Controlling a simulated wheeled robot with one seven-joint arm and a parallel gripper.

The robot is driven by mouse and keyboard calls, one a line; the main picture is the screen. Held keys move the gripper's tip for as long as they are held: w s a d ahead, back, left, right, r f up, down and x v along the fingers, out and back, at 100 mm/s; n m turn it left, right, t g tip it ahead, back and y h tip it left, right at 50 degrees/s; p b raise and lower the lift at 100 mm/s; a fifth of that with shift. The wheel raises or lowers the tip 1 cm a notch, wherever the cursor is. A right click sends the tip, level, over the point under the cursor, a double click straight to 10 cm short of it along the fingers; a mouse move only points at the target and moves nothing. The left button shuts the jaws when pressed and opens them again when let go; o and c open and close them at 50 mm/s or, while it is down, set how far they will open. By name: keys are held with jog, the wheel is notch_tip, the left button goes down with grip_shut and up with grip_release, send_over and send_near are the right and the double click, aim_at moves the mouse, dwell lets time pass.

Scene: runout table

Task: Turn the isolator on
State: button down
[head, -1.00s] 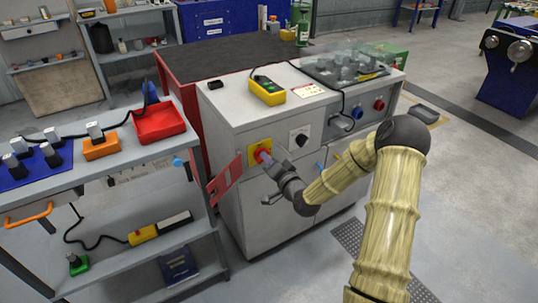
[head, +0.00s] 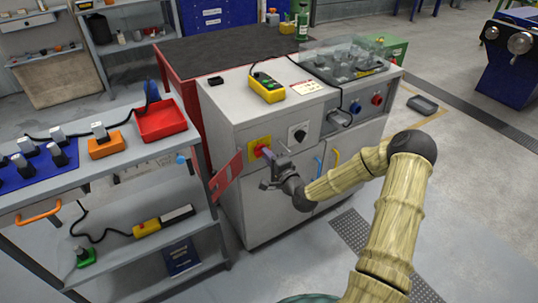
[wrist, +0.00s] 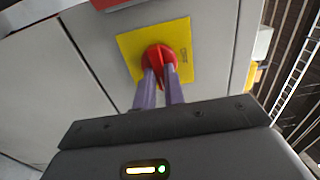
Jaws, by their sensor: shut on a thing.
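The isolator is a red rotary handle on a yellow square plate (head: 257,143) on the front of the grey cabinet (head: 228,160). In the wrist view its red handle (wrist: 158,58) sits in the middle of the yellow plate (wrist: 185,38). My gripper (head: 266,153) is at the handle, and in the wrist view its two purple fingers (wrist: 159,85) are shut on the handle's grip, one on each side. Part of the handle is hidden by the fingers. A red hinged flap (head: 227,176) hangs open left of the isolator.
A black-and-white rotary switch (head: 298,134) is right of the isolator. A blue knob (head: 355,107) and a red knob (head: 377,99) are further right. A grey shelf trolley (head: 160,220) stands close on the left.

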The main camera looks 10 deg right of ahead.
jog(key=shift+d, duration=0.1)
jog(key=c, duration=1.5)
grip_release()
jog(key=v, duration=1.7)
jog(key=shift+s+p, duration=0.1)
jog(key=shift+p, duration=0.25)
